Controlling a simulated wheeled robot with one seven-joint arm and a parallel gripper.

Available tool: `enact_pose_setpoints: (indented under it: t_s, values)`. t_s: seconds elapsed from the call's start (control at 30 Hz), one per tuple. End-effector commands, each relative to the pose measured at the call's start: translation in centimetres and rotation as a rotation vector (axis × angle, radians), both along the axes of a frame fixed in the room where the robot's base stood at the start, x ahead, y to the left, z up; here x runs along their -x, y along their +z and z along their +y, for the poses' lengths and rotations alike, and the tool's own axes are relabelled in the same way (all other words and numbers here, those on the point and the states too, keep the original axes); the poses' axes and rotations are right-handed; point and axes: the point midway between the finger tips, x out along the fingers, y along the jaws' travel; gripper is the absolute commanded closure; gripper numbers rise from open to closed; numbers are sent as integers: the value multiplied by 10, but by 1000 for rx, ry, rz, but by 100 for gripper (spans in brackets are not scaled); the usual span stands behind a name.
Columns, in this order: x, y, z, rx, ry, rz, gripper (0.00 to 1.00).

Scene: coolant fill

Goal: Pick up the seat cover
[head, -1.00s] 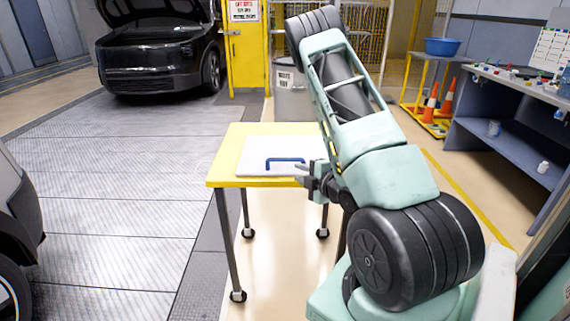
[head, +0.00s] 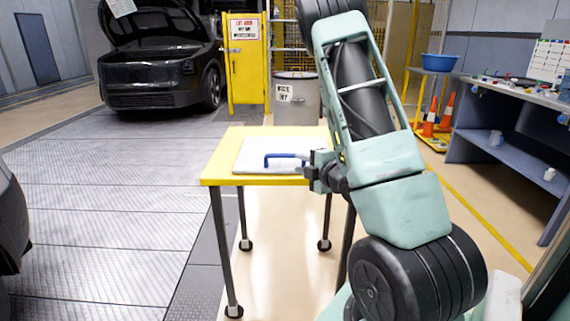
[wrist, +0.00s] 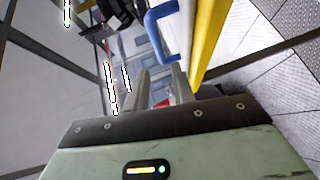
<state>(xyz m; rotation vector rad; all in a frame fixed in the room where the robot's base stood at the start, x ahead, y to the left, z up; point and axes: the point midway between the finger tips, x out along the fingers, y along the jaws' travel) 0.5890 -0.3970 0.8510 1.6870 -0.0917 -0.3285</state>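A flat white panel (head: 255,148) with a raised blue handle (head: 285,157) lies on the yellow table (head: 222,172). It is the only thing I see that could be the seat cover. My gripper (head: 302,162) is at the right end of the handle, level with it, and partly covers that end and the panel's right side. In the wrist view the two fingers (wrist: 162,85) stand apart with a gap between them. The blue handle (wrist: 160,32) shows just beyond the fingertips, not between them.
The yellow table stands on dark legs with casters. Behind it are a grey bin (head: 297,98) and a yellow cabinet (head: 247,65). A black car (head: 150,75) with its hood up stands back left. A cluttered workbench (head: 510,125) stands right.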

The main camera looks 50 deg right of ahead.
Motion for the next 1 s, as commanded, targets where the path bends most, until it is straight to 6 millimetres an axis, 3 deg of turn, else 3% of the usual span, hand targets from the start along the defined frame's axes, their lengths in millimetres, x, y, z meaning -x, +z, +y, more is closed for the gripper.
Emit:
enact_pose_setpoints:
  t_s: [0.1,0.4,0.67,1.0]
  values:
    - [-2,-6,0,1,-3,-7,75]
    - [-59,-9,-15,0,0,-2,75]
    - [-77,-12,-19,-2,-1,-1,75]
    - [-119,-17,-28,-1,-2,-2,75]
